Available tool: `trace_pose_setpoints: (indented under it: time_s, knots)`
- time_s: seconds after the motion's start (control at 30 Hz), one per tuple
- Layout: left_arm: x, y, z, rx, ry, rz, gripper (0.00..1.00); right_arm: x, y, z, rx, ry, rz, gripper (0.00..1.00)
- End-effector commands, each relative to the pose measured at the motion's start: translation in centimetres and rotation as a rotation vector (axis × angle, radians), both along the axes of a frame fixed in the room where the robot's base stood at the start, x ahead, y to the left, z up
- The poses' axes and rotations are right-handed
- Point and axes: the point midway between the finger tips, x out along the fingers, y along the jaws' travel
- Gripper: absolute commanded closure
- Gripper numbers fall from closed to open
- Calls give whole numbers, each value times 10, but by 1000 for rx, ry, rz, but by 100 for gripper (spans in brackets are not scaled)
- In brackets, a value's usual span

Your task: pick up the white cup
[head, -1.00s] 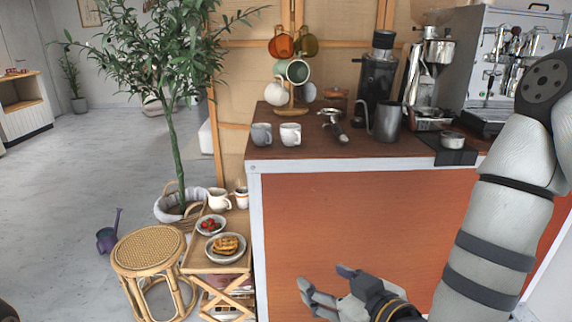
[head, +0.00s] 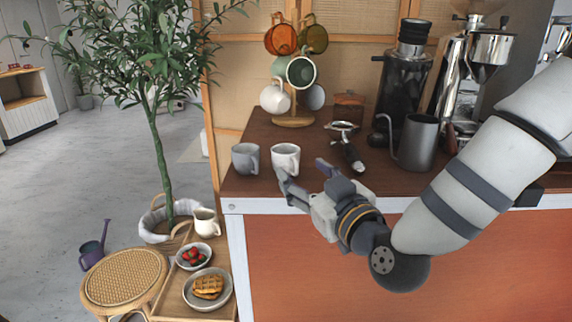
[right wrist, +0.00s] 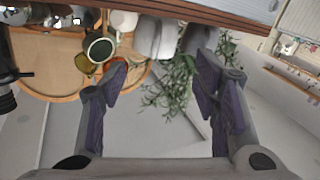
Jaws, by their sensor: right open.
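The white cup (head: 285,157) stands upright near the front edge of the counter, to the right of a grey cup (head: 245,158). My right gripper (head: 300,172) is open and empty, its fingers pointing toward the white cup from just in front of and right of it. In the upside-down right wrist view, the white cup (right wrist: 146,36) shows beyond the gap between the open fingers (right wrist: 160,68). The grey cup (right wrist: 192,40) is partly behind one finger there. I see no contact with either cup. My left gripper is out of view.
Behind the cups, a wooden mug tree (head: 293,122) holds several mugs, one of them white (head: 274,97). A portafilter (head: 347,150), a steel pitcher (head: 416,142) and a grinder (head: 402,80) stand to the right. A low tray table (head: 170,296) is below left.

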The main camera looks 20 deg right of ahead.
Motion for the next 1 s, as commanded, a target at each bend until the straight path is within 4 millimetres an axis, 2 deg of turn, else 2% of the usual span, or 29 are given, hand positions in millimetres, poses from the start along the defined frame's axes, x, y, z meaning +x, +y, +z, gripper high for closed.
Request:
trace_pose_setpoints:
  time_s: [0.2, 0.3, 0.53, 0.57, 0.7, 0.8, 1.0]
  knots:
    - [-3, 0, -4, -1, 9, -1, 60, 39, -2, -1, 1, -1, -1, 45]
    - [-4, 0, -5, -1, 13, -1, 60, 52, 1, -1, 0, 0, 1, 45]
    - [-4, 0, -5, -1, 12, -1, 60, 54, 2, 1, 1, -1, 1, 45]
    - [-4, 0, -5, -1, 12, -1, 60, 54, 2, 1, 1, -1, 1, 49]
    - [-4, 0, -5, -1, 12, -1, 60, 54, 2, 1, 1, -1, 1, 81]
    - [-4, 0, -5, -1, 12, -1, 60, 54, 2, 1, 1, -1, 1, 100]
    - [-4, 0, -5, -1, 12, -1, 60, 54, 1, 0, 0, 1, 1, 100]
